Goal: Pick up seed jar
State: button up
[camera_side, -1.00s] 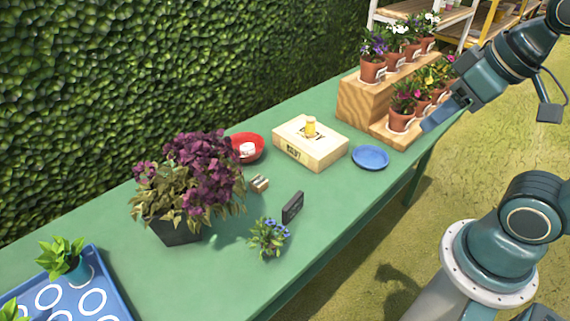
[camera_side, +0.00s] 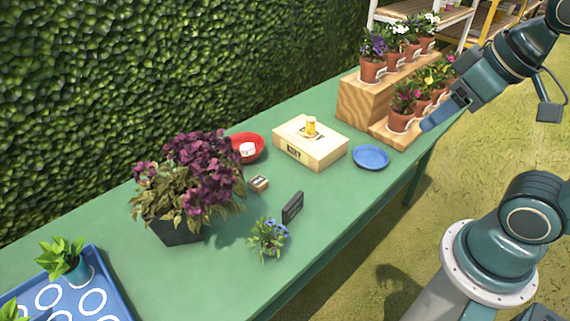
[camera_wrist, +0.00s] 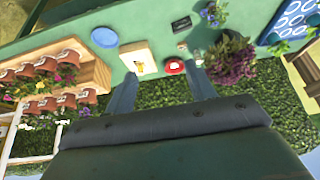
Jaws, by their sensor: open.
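A small yellow jar (camera_side: 311,126), which looks like the seed jar, stands upright on a pale wooden box (camera_side: 300,153) on the green table. It also shows in the wrist view (camera_wrist: 139,67), between and beyond my fingers. My gripper (camera_side: 442,116) is at the right, beside the flower stand and well away from the jar. In the wrist view my gripper (camera_wrist: 162,88) has its two fingers wide apart with nothing between them.
A stepped wooden stand (camera_side: 362,103) holds several potted flowers near my gripper. A blue plate (camera_side: 370,157) and a red bowl (camera_side: 262,152) with a white item flank the box.

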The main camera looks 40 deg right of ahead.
jog(key=shift+w, duration=0.1)
jog(key=w, duration=2.4)
jog(key=w+a+f, duration=0.1)
jog(key=w+f, duration=0.9)
jog(key=f, duration=0.1)
jog(key=w+a+f+m+g, duration=0.1)
jog(key=w+a+f, duration=0.1)
jog(key=w+f, duration=0.8)
jog(key=shift+w+a+f+h, duration=0.25)
jog(key=shift+a+f+h, duration=0.05)
jog(key=shift+f, duration=0.3)
jog(key=shift+f, duration=0.1)
send_over(247, 147)
jog(key=s, duration=0.2)
jog(key=shift+f, duration=3.85)
jog(key=shift+f, duration=0.1)
